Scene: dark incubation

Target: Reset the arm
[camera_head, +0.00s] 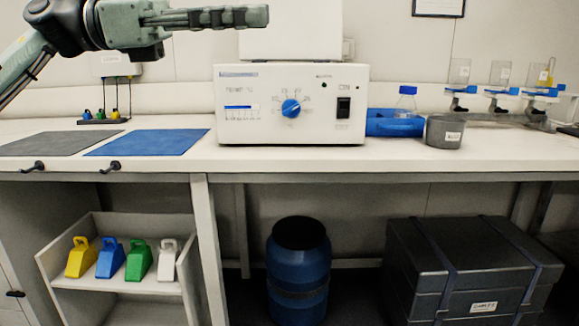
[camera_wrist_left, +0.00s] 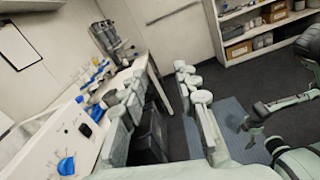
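My left arm reaches in from the upper left of the head view. Its gripper (camera_head: 258,16) is level above the bench, in front of the white instrument's raised back part, and points right. It is seen edge-on there. In the left wrist view the left gripper's fingers (camera_wrist_left: 160,85) stand apart with nothing between them, so it is open and empty. Part of my right arm with its dark gripper (camera_wrist_left: 255,120) shows at the right of the left wrist view, over the floor. It is too small to tell its opening. The right gripper is outside the head view.
The white instrument (camera_head: 290,132) with a blue knob stands on the bench (camera_head: 300,163). A blue mat (camera_head: 150,142) lies left. Below are scoops, a barrel (camera_head: 298,275) and a black case (camera_head: 465,265).

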